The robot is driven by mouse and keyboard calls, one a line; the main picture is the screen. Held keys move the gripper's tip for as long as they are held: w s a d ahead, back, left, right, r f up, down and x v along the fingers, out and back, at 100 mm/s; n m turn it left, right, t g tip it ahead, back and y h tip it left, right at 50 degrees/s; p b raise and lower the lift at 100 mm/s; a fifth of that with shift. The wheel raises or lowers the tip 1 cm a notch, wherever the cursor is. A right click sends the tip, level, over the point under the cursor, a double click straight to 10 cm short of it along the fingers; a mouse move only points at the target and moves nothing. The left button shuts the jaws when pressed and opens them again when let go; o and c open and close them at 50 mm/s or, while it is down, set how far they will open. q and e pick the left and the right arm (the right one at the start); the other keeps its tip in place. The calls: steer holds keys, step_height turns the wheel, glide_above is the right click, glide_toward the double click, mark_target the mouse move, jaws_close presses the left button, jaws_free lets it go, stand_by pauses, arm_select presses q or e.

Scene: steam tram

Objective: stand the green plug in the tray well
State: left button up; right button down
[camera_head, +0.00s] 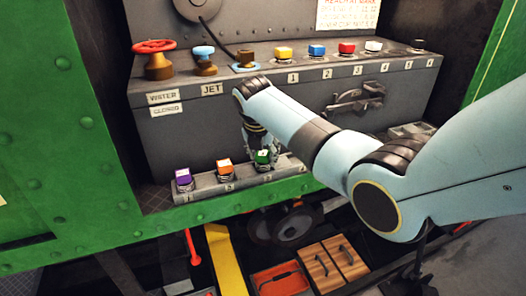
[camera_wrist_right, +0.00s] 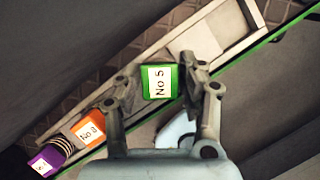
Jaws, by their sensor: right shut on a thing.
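The green plug (camera_head: 262,158) is at the right part of the low grey tray (camera_head: 234,187) in the head view. In the right wrist view the green plug (camera_wrist_right: 160,82) shows a white "No 5" label. My right gripper (camera_head: 259,147) comes down over it from above, with one finger on each side, shut on it. I cannot tell whether the plug's foot is in a well or just above it. An orange plug (camera_head: 224,172) and a purple plug (camera_head: 184,179) stand to its left in the tray. My left gripper is not in view.
A grey box behind has a red valve wheel (camera_head: 153,46), a blue-topped valve (camera_head: 204,52) and a row of coloured plugs, including a yellow one (camera_head: 283,53). A latch (camera_head: 357,98) juts from its front. Wooden boxes (camera_head: 333,262) lie below the green ledge.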

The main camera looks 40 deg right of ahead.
stand_by(0.3)
jaws_free()
steer(key=shift+f, duration=0.1)
stand_by(0.4)
stand_by(0.5)
steer(key=shift+r+p, duration=1.3)
steer(key=shift+p, duration=0.2)
step_height(320, 180, up, 5)
steer(key=p, duration=0.6)
